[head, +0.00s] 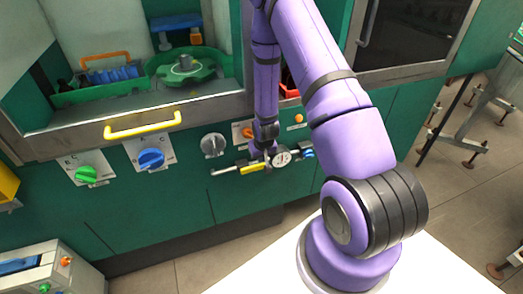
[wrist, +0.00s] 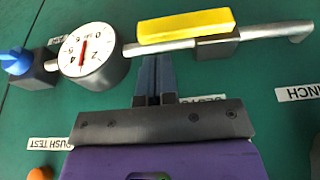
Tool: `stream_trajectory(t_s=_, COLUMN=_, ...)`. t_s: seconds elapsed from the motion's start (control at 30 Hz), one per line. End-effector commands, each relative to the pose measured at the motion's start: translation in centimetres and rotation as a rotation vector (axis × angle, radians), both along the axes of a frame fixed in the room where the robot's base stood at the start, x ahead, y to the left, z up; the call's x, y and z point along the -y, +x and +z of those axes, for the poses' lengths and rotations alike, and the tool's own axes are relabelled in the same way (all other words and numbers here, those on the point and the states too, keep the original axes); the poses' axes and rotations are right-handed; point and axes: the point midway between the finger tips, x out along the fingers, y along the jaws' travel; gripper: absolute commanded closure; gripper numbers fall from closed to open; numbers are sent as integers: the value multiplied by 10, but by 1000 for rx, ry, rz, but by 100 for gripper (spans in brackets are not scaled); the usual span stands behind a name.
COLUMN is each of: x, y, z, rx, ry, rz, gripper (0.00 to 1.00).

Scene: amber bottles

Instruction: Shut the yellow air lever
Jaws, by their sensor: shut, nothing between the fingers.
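The yellow air lever (wrist: 186,26) is a short bar lying nearly along the silver air pipe (wrist: 290,31) in the wrist view. In the head view the lever (head: 252,169) shows low on the green machine front, left of the gauge. My gripper (wrist: 155,62) is shut and empty. Its fingertips reach the pipe beside the lever's gauge-side half; I cannot tell whether they touch it. In the head view my arm hides the fingertips.
A round white gauge (wrist: 88,52) and a blue knob (wrist: 15,61) sit on the same pipe. Grey (head: 213,145), blue (head: 151,159) and green (head: 86,174) knobs and a yellow handle (head: 143,125) are to the left. An orange button (wrist: 40,173) is close by.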

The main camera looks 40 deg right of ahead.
Motion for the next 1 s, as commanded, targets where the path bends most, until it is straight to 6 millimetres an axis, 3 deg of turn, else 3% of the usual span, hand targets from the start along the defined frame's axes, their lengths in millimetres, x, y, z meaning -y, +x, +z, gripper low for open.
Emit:
stream_trajectory(t_s=0.3, x=0, y=0, z=-26, rx=0, ry=0, rz=0, gripper=100)
stream_trajectory(t_s=1.0, x=2, y=-1, z=-30, rx=9, ry=30, rz=-3, gripper=100)
